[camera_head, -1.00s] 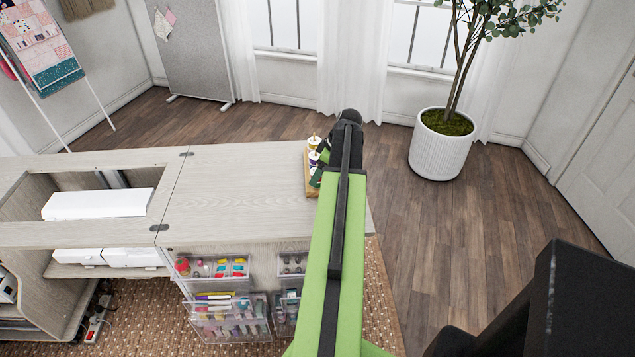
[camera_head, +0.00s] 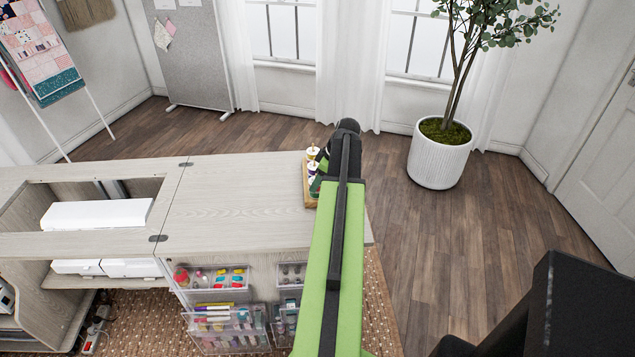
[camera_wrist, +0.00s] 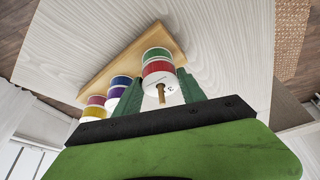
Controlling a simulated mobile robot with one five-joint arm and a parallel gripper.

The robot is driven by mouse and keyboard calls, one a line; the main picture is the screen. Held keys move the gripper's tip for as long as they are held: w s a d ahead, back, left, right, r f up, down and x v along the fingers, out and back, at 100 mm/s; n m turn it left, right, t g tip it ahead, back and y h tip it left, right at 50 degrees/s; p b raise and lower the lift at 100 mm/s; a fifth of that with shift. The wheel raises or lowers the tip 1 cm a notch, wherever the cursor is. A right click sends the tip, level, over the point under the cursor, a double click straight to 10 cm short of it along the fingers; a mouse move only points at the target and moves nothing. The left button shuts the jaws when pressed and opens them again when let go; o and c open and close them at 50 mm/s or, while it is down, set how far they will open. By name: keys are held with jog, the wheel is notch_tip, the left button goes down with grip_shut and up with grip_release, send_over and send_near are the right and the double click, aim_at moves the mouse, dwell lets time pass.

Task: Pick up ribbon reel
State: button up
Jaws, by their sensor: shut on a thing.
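In the wrist view a ribbon reel (camera_wrist: 158,69) with a red band and white rims sits on a gold peg, with a green-banded reel (camera_wrist: 157,54) behind it on the same stack. My gripper (camera_wrist: 160,92) has one dark green finger on each side of the red reel and is shut on it. The reels stand on a wooden holder (camera_wrist: 122,53). Other reels, purple-blue (camera_wrist: 118,88) and pink-yellow (camera_wrist: 95,106), stand to the left. In the head view my arm hides the gripped reel, and part of the holder (camera_head: 306,186) shows left of the arm.
The holder rests on the right end of the pale wood cabinet top (camera_head: 235,205), which is otherwise clear there. A white machine (camera_head: 97,213) sits in the opening to the left. Clear bins (camera_head: 226,322) hang on the front. A potted plant (camera_head: 438,162) stands right.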

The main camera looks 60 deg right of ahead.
notch_tip(320, 180, up, 10)
jog(key=p, duration=0.9)
jog(key=shift+f, duration=0.2)
